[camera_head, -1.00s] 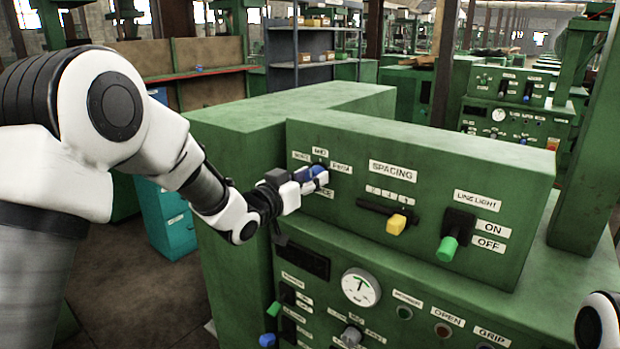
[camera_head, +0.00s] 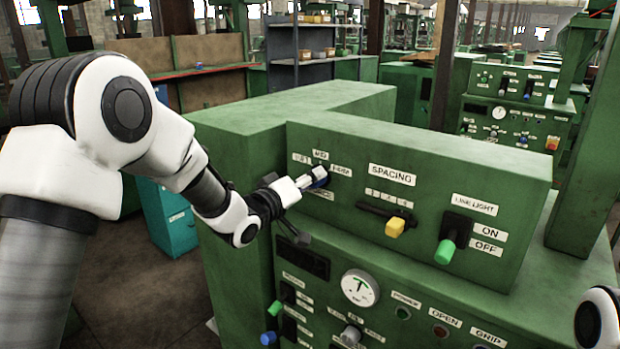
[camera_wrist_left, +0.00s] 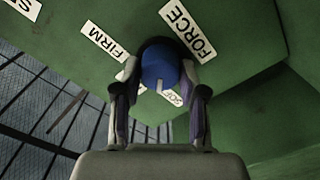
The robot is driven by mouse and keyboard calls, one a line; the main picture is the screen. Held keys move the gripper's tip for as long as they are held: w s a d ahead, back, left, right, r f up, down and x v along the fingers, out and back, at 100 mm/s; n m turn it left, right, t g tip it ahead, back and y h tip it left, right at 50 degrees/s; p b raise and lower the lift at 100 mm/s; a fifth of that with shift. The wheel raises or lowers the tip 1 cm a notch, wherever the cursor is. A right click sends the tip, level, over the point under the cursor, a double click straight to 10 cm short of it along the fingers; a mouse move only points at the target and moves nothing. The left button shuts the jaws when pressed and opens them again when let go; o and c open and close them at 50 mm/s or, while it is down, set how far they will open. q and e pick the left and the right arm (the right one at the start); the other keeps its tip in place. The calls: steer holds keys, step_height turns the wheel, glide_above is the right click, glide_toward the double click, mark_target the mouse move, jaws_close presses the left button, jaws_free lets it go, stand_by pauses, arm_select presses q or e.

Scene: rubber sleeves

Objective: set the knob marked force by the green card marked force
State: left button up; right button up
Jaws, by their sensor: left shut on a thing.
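The force knob (camera_head: 320,181) is blue and sits at the left end of the raised green panel. In the left wrist view the blue knob (camera_wrist_left: 158,65) shows between the fingers, with a white mark on its lower side, toward the partly hidden SOFT label (camera_wrist_left: 172,96). The FORCE label (camera_wrist_left: 188,30) and FIRM label (camera_wrist_left: 105,42) lie beside it. My left gripper (camera_head: 313,180) is shut on the knob; its fingers (camera_wrist_left: 160,84) stand on both sides of it. No green card marked force can be made out. My right gripper is out of view.
Right of the knob are a yellow spacing slider (camera_head: 396,227) and a green-tipped line light switch (camera_head: 446,250). Below are a round gauge (camera_head: 359,289) and a lower knob (camera_head: 350,336). A teal cabinet (camera_head: 170,225) stands on the floor at left.

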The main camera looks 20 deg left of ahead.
arm_select(q)
steer(key=shift+w+a+r+n, duration=0.1)
steer(key=shift+r+n, duration=0.2)
steer(key=shift+n, duration=0.3)
steer(key=o, duration=1.1)
steer(key=shift+f, duration=0.15)
steer(key=v, duration=1.2)
steer(key=shift+o, duration=0.2)
